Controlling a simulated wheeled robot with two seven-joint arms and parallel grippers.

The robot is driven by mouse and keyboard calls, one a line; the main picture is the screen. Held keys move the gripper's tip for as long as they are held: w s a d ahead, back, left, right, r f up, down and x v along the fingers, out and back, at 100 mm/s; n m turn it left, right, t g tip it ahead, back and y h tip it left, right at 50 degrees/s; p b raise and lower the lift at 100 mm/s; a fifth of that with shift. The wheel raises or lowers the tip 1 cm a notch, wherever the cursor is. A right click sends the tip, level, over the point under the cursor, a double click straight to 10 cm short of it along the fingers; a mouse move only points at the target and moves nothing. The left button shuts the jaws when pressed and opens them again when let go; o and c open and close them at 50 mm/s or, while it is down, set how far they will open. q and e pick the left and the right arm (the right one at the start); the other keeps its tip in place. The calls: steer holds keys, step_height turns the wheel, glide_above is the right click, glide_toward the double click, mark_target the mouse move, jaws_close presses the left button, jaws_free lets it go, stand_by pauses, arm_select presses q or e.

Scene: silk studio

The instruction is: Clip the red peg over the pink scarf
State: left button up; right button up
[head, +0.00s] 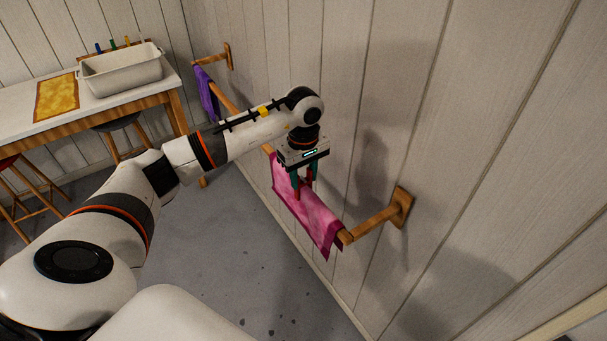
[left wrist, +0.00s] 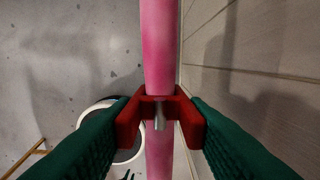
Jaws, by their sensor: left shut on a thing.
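The pink scarf (head: 308,212) hangs over a wooden rail on the wall in the head view. It shows in the left wrist view as a pink strip (left wrist: 159,45) running top to bottom. My left gripper (head: 304,186) points down at the scarf's top edge, shut on the red peg (left wrist: 129,124). The peg's two red sides lie to either side of the scarf strip in the left wrist view, its metal spring between them. Whether the peg's jaws touch the cloth is hard to tell. My right gripper is not in view.
The wooden rail (head: 225,98) runs along the plank wall on brackets (head: 402,207). A purple scarf (head: 207,99) hangs at its far end. A table at the left holds a white basin (head: 122,72) and a yellow cloth (head: 56,97).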

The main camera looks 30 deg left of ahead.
arm_select(q)
steer(key=shift+f+b, duration=0.3)
steer(key=shift+b, duration=0.1)
stand_by(0.3)
steer(key=o, duration=1)
steer(key=shift+o, duration=0.2)
step_height(320, 180, up, 12)
steer(key=b, duration=0.1)
